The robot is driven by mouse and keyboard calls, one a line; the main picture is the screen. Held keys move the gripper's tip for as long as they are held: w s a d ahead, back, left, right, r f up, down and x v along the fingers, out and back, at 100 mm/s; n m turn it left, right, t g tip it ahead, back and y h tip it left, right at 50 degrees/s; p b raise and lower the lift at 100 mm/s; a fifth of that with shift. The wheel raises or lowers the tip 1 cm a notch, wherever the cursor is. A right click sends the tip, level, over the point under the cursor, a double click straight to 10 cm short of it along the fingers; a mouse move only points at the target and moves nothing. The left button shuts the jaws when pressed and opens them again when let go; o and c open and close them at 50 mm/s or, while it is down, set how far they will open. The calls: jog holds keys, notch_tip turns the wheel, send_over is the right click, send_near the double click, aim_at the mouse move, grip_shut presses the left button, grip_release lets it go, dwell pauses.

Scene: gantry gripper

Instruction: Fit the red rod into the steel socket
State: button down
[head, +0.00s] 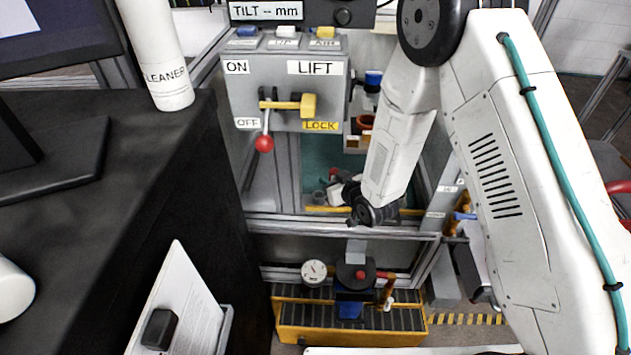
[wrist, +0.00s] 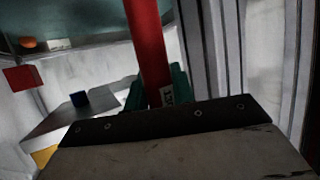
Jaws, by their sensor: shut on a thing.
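The red rod (wrist: 148,45) stands up from between the green fingertips of my gripper (wrist: 156,92) in the wrist view. The gripper is shut on it, and a small white label shows at the rod's lower end. The rod's far end runs out of the top of the picture. In the head view my arm reaches down into the metal frame, and the wrist end (head: 343,192) is small and partly hidden, so the rod is not clear there. I cannot make out the steel socket for sure in either view.
A grey control box (head: 285,85) with a red-knobbed lever (head: 264,143) stands left of my arm. A metal rail (head: 330,228) crosses in front of the wrist. A yellow-edged platform (head: 300,335) with a gauge (head: 314,271) sits below. A black bench (head: 190,170) fills the left.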

jog(key=w+a, duration=0.4)
jog(key=w, duration=0.3)
jog(key=shift+a+f, duration=0.2)
jog(key=shift+f, duration=3.35)
jog(key=c, duration=1.5)
grip_release()
jog(key=shift+o, duration=0.2)
